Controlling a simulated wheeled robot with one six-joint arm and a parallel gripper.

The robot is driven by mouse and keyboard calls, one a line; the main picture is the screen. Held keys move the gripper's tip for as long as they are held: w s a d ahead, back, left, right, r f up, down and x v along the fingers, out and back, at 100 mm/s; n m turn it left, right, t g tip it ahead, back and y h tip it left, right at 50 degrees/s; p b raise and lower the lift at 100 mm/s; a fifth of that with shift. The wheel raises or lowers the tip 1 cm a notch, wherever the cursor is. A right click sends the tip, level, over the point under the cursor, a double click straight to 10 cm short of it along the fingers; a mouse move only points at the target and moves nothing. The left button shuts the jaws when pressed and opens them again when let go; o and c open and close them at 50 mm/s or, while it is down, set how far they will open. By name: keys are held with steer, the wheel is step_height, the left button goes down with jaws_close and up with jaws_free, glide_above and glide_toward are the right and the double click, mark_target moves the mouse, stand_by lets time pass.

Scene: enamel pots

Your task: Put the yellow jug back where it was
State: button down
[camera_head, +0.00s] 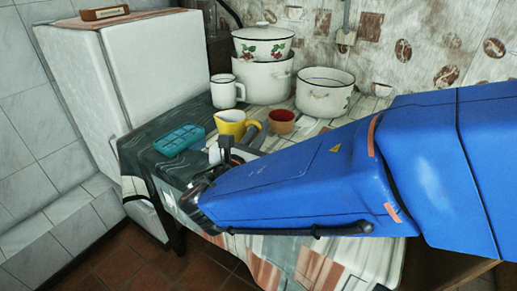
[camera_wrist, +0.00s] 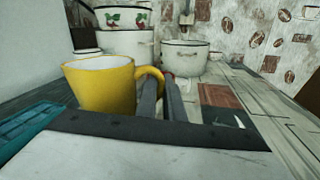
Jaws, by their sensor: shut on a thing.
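The yellow jug (camera_head: 229,124) is upright over the table, between the teal tray and the reddish-brown cup. In the wrist view the jug (camera_wrist: 102,90) fills the left middle, with its handle on the right side. My gripper (camera_head: 228,143) comes in from the near side, and its fingers (camera_wrist: 163,88) are shut on the jug's handle. My arm hides part of the table near the jug. I cannot tell whether the jug's base touches the tabletop.
A teal compartmented tray (camera_head: 180,139) lies left of the jug. A reddish-brown cup (camera_head: 281,124) stands right of it, a white mug (camera_head: 226,92) behind. A white pot (camera_head: 325,95) and stacked enamel pots (camera_head: 264,80) stand farther back. A white fridge-like cabinet (camera_head: 155,70) borders the left.

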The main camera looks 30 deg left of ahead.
steer(key=shift+f, duration=2.45)
steer(key=shift+f, duration=0.15)
steer(key=c, duration=1.9)
jaws_free()
steer(key=shift+o, duration=0.2)
steer(key=shift+s, duration=0.1)
steer(key=s, duration=0.4)
steer(key=s+d, duration=0.1)
steer(key=s, duration=0.6)
steer(key=shift+s+d, duration=0.2)
steer(key=shift+s, duration=0.15)
